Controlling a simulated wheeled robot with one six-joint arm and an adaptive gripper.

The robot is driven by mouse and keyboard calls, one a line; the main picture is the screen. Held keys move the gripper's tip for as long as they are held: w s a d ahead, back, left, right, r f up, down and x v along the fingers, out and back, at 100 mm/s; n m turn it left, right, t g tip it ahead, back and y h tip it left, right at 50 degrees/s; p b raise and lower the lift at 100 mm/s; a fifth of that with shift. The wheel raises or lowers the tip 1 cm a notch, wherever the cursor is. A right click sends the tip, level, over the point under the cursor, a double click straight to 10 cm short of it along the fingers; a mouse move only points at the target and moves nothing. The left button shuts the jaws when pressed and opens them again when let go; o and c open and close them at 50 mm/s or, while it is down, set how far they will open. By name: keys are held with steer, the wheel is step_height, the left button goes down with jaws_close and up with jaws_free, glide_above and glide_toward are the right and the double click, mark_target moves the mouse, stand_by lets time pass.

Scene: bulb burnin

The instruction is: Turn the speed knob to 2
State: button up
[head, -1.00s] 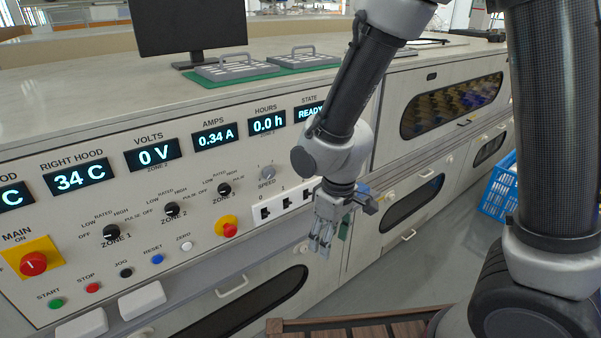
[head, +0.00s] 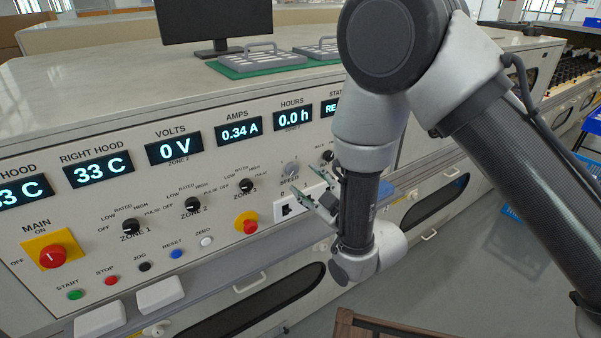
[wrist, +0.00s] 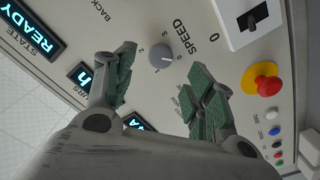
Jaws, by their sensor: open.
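The speed knob (head: 290,168) is a small grey dial on the cream panel, right of the zone knobs. In the wrist view the knob (wrist: 160,61) shows near the top middle, with SPEED printed beside it and small numbers around it. A pale mark is on its face, but I cannot tell surely which number it points at. My gripper (head: 314,186) is open and empty, its fingers pointing at the panel. In the wrist view its green-padded fingers (wrist: 162,84) are spread to either side below the knob, apart from it.
A red and yellow stop button (head: 247,223) and the zone 3 knob (head: 246,186) are to the left. The READY display (wrist: 35,30) is in the wrist view. A ledge runs below the panel.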

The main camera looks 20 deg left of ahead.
mark_target(294, 170)
steer(key=x, duration=0.6)
steer(key=shift+w+a, duration=0.1)
steer(key=shift+a, duration=0.1)
steer(key=c, duration=1)
